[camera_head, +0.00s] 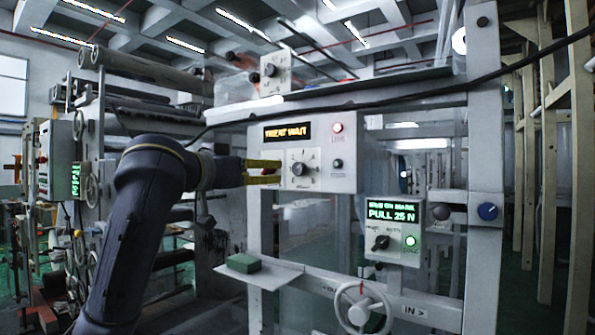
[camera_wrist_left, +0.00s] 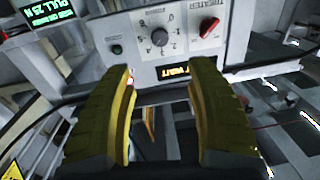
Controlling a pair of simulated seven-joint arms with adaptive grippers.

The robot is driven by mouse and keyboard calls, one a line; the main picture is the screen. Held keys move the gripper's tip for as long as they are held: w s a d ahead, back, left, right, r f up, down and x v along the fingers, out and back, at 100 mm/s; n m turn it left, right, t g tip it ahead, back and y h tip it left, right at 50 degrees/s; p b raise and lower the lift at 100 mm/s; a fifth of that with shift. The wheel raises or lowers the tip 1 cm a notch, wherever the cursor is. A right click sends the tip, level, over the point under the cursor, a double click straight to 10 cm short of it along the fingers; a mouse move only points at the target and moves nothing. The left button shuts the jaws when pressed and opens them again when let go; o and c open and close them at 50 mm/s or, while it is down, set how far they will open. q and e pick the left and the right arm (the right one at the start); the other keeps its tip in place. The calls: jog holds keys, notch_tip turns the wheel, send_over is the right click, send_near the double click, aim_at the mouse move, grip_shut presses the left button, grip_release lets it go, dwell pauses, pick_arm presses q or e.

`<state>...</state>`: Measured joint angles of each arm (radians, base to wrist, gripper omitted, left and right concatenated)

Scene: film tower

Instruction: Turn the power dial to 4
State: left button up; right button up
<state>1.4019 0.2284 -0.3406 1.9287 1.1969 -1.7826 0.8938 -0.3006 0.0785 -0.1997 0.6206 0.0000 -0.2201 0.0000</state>
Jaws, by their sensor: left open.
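The grey panel (camera_head: 325,180) with the orange "TREAT WAIT" display bears a round dark dial (camera_head: 299,169) on a pale scale plate. The dial also shows beyond the fingers in the left wrist view (camera_wrist_left: 160,37), where the panel appears upside down. My left gripper (camera_head: 264,172), with yellow fingers, is just left of the dial in the head view. In the left wrist view its fingers (camera_wrist_left: 163,90) are spread, with nothing between them, apart from the dial. My right gripper is not in view.
A red-handled switch (camera_wrist_left: 209,27) is beside the dial on the panel. Below right is a box showing "PULL 25 N" (camera_head: 392,211). A green block (camera_head: 243,263) lies on a shelf, near a handwheel (camera_head: 362,306).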

aim_at(297, 170)
pick_arm(q)
jog(key=x, duration=1.6)
jog(key=shift+w+d, duration=0.2)
jog(key=shift+o, duration=0.2)
grip_shut()
